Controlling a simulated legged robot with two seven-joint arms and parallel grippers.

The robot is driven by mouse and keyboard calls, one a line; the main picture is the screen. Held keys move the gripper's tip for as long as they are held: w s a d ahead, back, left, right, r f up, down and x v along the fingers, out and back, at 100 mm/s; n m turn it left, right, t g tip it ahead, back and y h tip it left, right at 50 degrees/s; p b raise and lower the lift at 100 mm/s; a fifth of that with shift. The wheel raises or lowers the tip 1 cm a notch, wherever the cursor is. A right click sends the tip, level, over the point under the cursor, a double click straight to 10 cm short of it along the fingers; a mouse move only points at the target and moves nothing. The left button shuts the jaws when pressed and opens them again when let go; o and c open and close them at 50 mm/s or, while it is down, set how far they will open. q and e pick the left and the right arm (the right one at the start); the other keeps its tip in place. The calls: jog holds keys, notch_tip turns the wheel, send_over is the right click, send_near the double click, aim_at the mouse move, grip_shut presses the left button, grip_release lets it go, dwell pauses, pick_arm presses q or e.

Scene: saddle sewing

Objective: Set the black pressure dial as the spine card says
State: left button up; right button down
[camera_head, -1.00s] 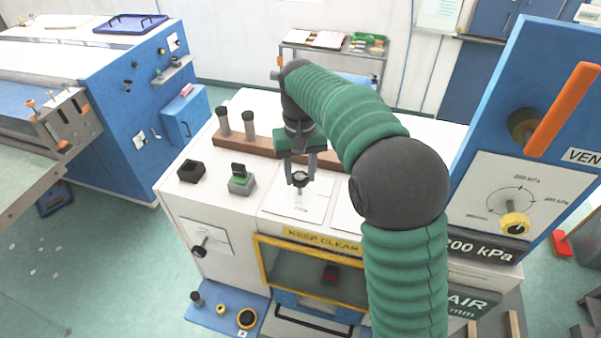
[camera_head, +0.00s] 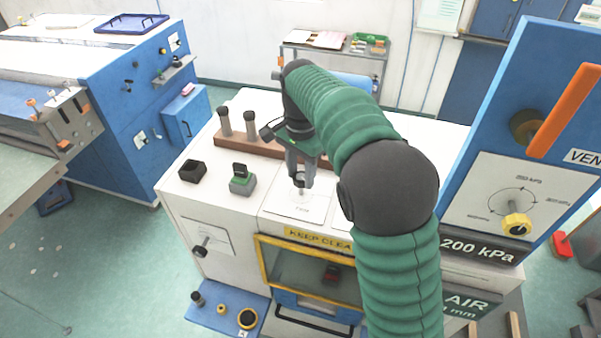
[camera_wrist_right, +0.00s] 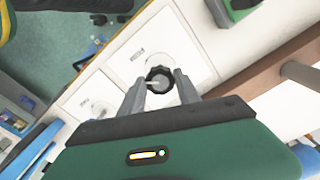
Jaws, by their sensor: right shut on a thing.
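The black pressure dial (camera_wrist_right: 159,80) is a ribbed round knob with a pale pointer mark, standing over a white plate on the machine top. It also shows small in the head view (camera_head: 300,180). My right gripper (camera_wrist_right: 160,92) comes down from above and is shut on the dial, one finger on each side. In the head view my right gripper (camera_head: 300,178) partly hides the dial and its plate (camera_head: 301,205). The scale marks on the plate are too small to read. I cannot identify the spine card in these views. My left gripper is not in view.
A green-and-black switch (camera_head: 242,180) and a black square cup (camera_head: 192,171) stand left of the dial. Behind is a brown rail (camera_head: 262,146) with grey posts.

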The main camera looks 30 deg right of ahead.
jog(key=m, duration=0.5)
jog(key=shift+w+d+r+m, duration=0.1)
jog(key=shift+w+r+m, duration=0.05)
jog(key=shift+m, duration=0.25)
dwell(0.3)
jog(key=c, duration=1.1)
grip_release()
jog(key=shift+o, duration=1.2)
jog(key=shift+d+f, duration=0.1)
jog(key=shift+f, duration=0.1)
